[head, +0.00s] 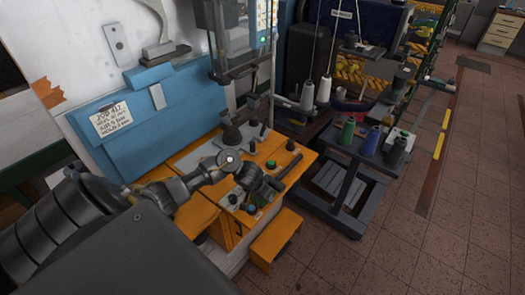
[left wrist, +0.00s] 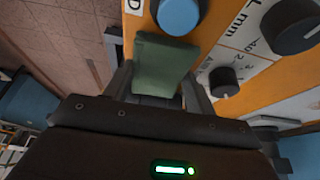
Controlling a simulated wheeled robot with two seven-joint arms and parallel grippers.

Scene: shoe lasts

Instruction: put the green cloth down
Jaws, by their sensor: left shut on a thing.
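The green cloth (left wrist: 160,62) is a small folded pad in the left wrist view. My left gripper (left wrist: 157,85) is shut on it, with one finger at each side, and its free end sticks out past the fingers. Behind the cloth is an orange panel (left wrist: 145,22) with knobs; I cannot tell whether the cloth touches it. My right gripper is not in view.
A blue knob (left wrist: 180,14) and black knobs (left wrist: 225,80) stand close to the cloth. A blue panel (head: 150,120) is behind my arm. A dark cart (head: 345,165) with thread cones (head: 347,132) stands to the right. The tiled floor (head: 440,210) at right is clear.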

